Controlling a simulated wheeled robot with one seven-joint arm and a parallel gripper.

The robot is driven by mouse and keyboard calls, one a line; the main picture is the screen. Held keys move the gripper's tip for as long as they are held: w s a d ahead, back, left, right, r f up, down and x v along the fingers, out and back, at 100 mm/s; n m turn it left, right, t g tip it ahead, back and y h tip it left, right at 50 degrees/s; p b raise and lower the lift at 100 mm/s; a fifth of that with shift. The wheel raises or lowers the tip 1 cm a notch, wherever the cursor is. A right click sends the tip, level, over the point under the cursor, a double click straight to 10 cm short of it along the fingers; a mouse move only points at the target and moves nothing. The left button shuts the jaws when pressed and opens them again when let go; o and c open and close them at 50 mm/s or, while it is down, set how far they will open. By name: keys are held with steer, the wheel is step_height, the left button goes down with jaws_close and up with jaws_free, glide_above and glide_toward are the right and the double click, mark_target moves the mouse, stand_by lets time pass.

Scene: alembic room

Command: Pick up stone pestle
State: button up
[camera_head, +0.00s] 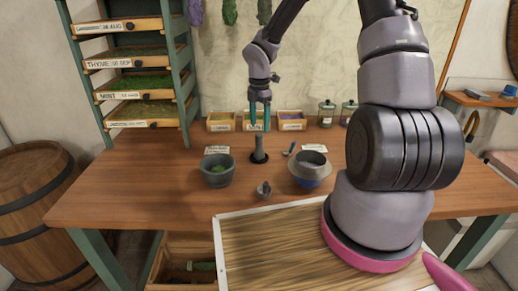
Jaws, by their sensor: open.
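The grey stone pestle (259,148) stands upright on the wooden table, its wide dark foot on the tabletop, between a mortar and a bowl. My gripper (260,126) is open and points straight down above the pestle. Its teal fingers reach to about the top of the pestle. I cannot tell whether they touch it or straddle it. The stone mortar (217,178) stands to the left of the pestle with something green inside.
A grey and blue bowl (311,181) stands to the right, with a small scoop (290,149) behind it. A small grey cup (264,190) is in front. Wooden boxes (221,122) and jars (327,114) line the back. A drawer rack (135,75) stands at left. The table's left front is clear.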

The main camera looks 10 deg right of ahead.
mark_target(259, 135)
step_height(259, 135, down, 7)
steer(key=shift+w+f, duration=0.1)
steer(key=shift+f, duration=0.1)
jaws_close()
stand_by(0.3)
stand_by(1.3)
